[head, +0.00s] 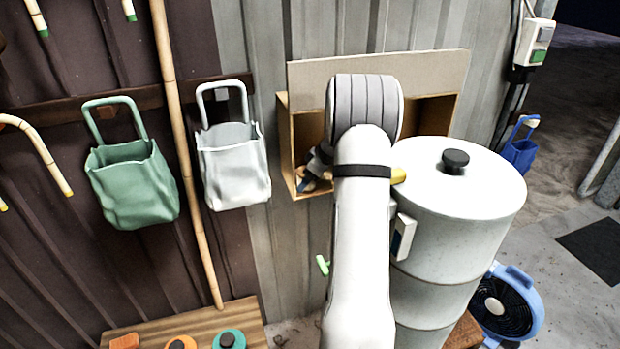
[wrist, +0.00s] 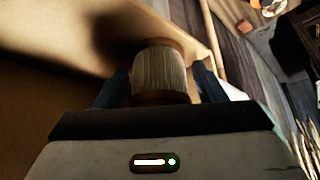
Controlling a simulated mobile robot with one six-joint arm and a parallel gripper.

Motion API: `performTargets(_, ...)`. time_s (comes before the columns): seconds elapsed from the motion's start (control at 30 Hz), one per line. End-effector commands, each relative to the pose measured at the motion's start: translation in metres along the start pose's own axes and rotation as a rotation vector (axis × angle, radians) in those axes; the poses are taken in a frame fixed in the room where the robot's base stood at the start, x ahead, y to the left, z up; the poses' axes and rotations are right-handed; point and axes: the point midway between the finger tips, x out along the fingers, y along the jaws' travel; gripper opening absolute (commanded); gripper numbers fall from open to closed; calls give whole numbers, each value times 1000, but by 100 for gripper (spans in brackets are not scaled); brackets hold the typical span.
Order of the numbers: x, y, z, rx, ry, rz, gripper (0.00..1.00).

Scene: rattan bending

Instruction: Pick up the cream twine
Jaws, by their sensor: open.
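The cream twine (wrist: 160,68) is wound on a spool with brown ends and shows in the middle of the wrist view. My gripper (wrist: 162,86) is open, with one dark finger on each side of the spool's near end. I cannot tell whether the fingers touch it. In the head view my gripper (head: 318,165) is partly hidden by my arm, inside the left part of an open wooden wall box (head: 284,130). The spool cannot be made out clearly there.
A tall white cylinder (head: 455,225) with a black knob stands close right of my arm. A green bag (head: 133,185) and a white bag (head: 233,170) hang at left beside a long cane pole (head: 178,130). A wooden table (head: 245,315) is below.

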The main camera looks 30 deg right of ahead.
Motion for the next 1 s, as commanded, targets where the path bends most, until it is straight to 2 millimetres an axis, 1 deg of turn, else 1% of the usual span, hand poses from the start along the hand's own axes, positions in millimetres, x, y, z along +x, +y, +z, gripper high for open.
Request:
performTargets(0.07,0,0,0,-1,0,-1,64)
performTargets(0.5,0,0,-1,-1,0,-1,29)
performTargets(0.77,-1,0,-1,-2,1,0,28)
performTargets(0.97,-10,0,-7,-2,2,2,28)
performTargets(1.0,-11,-5,-4,-1,1,0,28)
